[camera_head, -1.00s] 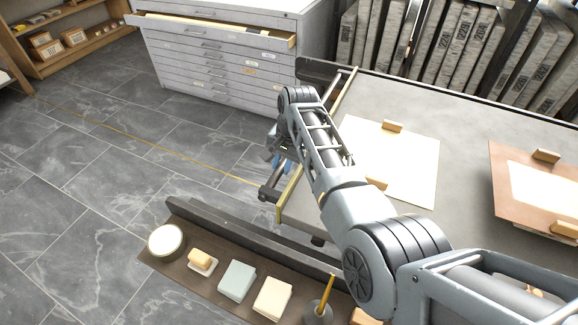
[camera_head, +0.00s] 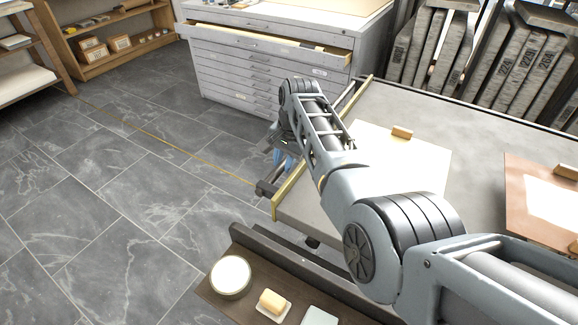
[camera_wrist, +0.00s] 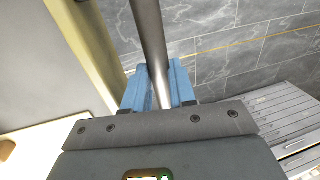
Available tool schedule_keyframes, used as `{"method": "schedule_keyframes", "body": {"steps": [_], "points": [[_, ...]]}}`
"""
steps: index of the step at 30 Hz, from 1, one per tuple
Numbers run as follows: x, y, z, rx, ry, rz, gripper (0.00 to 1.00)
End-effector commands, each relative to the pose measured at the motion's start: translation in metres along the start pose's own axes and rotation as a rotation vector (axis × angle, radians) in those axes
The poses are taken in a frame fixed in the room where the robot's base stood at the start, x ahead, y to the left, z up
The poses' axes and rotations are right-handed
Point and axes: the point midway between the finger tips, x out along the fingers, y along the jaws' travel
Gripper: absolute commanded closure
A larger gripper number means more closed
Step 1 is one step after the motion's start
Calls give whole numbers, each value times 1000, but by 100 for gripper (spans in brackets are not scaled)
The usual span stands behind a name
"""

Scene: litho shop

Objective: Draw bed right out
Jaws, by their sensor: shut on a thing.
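The bed (camera_head: 482,122) is a wide grey slab with a brass strip (camera_head: 283,196) along its left end. A dark round bar runs beside that end, parallel to the strip and apart from it; it shows large in the wrist view (camera_wrist: 149,38). My gripper (camera_head: 284,158) is at this bar, past the bed's left end. In the wrist view the blue fingers of my gripper (camera_wrist: 160,88) are shut around the bar. A pale sheet (camera_head: 425,165) with a wooden block (camera_head: 402,132) lies on the bed. My arm hides part of the bed.
A brown board (camera_head: 518,190) lies at the bed's right. A drawer cabinet (camera_head: 225,75) with its upper drawer open stands behind. A dark ledge in front holds a round tin (camera_head: 230,275) and a yellow block (camera_head: 272,301). Tiled floor (camera_head: 130,200) at left is clear.

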Motion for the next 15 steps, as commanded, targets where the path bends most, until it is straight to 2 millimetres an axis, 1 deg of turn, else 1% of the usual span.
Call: {"method": "schedule_keyframes", "body": {"steps": [1,15], "points": [[0,-1,-2,1,4,0,100],[-1,-6,-1,0,5,-7,100]]}}
